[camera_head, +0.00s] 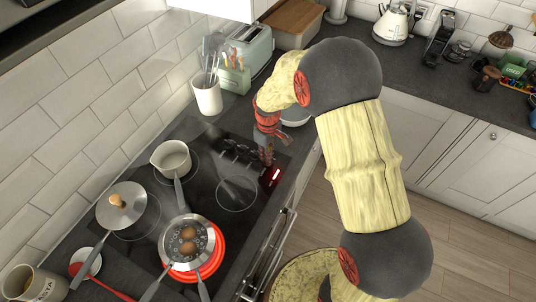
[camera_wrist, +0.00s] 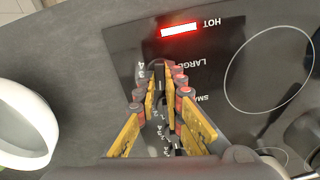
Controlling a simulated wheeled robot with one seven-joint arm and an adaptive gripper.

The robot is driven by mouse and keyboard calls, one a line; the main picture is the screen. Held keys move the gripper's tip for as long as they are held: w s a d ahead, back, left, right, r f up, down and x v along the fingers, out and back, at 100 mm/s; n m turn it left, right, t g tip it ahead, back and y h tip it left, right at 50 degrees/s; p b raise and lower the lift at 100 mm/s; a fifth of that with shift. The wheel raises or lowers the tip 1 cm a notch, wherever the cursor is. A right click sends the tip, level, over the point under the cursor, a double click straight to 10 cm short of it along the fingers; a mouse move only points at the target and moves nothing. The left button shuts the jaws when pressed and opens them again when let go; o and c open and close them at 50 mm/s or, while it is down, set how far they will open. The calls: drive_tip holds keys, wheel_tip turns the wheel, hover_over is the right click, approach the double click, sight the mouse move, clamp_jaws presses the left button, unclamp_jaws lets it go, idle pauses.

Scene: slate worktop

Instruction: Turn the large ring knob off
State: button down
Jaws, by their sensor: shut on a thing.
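My gripper (camera_wrist: 160,78) points down at the hob's control panel, with its fingers closed around a dark knob (camera_wrist: 156,85). The knob is beside the word LARGE, so it is the large ring knob; the fingers cover much of it, and its pointer setting cannot be read. In the head view my gripper (camera_head: 266,158) is at the panel's right end. The red HOT light (camera_wrist: 179,29) is lit. The large ring (camera_head: 215,262) glows red under a pan (camera_head: 188,244) holding round brown items, probably eggs.
A white saucepan (camera_head: 171,158) and a lidded pan (camera_head: 121,206) stand on the hob. A white bowl (camera_wrist: 22,125) is close beside my gripper. A utensil pot (camera_head: 207,98) and a green toaster (camera_head: 248,48) stand behind.

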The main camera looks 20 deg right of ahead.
drive_tip(key=shift+n, duration=1)
drive_tip(key=c, duration=1.9)
unclamp_jaws()
drive_tip(key=shift+r, duration=0.1)
wheel_tip(320, 180, up, 12)
